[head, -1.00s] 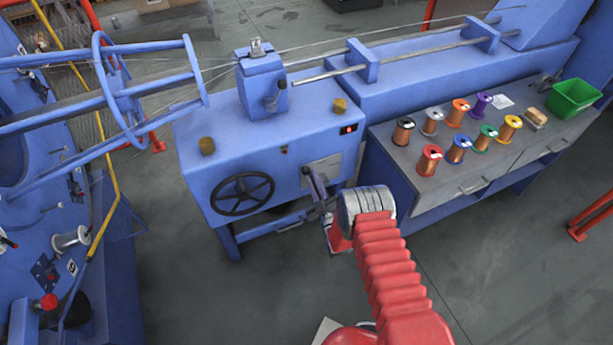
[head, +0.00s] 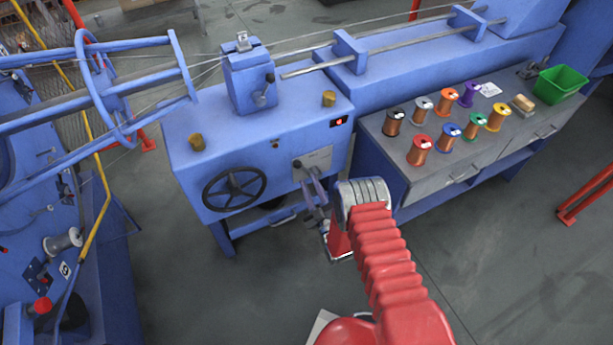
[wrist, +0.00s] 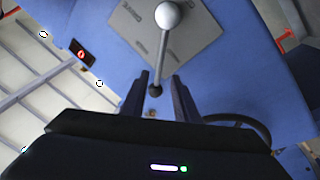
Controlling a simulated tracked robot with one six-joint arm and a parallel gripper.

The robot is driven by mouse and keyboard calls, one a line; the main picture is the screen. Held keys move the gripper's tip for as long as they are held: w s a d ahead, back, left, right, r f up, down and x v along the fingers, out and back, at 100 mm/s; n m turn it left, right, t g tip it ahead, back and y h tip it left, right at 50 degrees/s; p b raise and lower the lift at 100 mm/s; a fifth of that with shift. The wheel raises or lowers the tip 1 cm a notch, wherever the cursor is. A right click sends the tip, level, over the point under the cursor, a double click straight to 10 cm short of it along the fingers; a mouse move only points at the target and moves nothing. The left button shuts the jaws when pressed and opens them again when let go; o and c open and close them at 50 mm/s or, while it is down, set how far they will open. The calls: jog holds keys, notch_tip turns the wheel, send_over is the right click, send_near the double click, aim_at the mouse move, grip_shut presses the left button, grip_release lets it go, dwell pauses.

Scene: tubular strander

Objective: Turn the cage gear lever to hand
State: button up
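My gripper (wrist: 161,80) is open, with two dark fingers apart on either side of the rod's lower end; I see no contact. In the head view the plate (head: 318,158) is on the front of the machine, and my gripper (head: 316,212) is just below it, partly hidden behind my wrist.
A black handwheel (head: 234,188) is left of the plate. A grey bench (head: 415,180) with several wire spools and a green bin (head: 560,82) stands to the right. A caged strander (head: 95,90) is at the left.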

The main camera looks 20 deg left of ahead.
jog(key=v, duration=0.9)
dwell(0.3)
